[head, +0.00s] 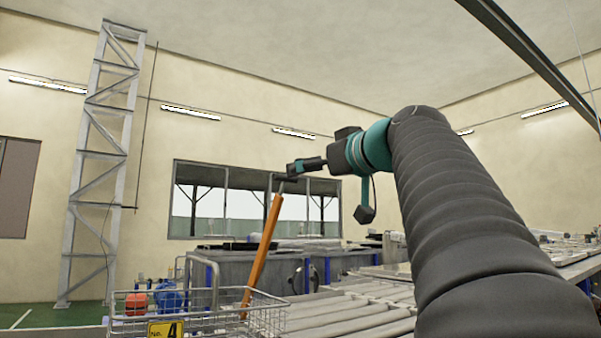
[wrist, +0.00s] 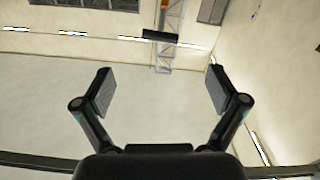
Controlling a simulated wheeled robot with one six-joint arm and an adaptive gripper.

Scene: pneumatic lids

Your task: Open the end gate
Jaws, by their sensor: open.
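No part is clearly recognisable as the end gate in either view. A long orange bar (head: 262,255) stands tilted in the head view, rising from behind the wire basket towards my gripper. My gripper (head: 287,175) is high up, beside or above the bar's top end in the picture; I cannot tell whether they are apart in depth. In the wrist view my gripper (wrist: 158,92) has its two fingers spread wide with nothing between them, facing the wall and a truss column.
A wire basket (head: 265,314) with a yellow "No. 4" sign (head: 165,329) is at the front. Grey tanks (head: 262,270) and slatted lids (head: 350,308) lie behind and right. A lattice tower (head: 100,165) stands at left. The air around my gripper looks clear.

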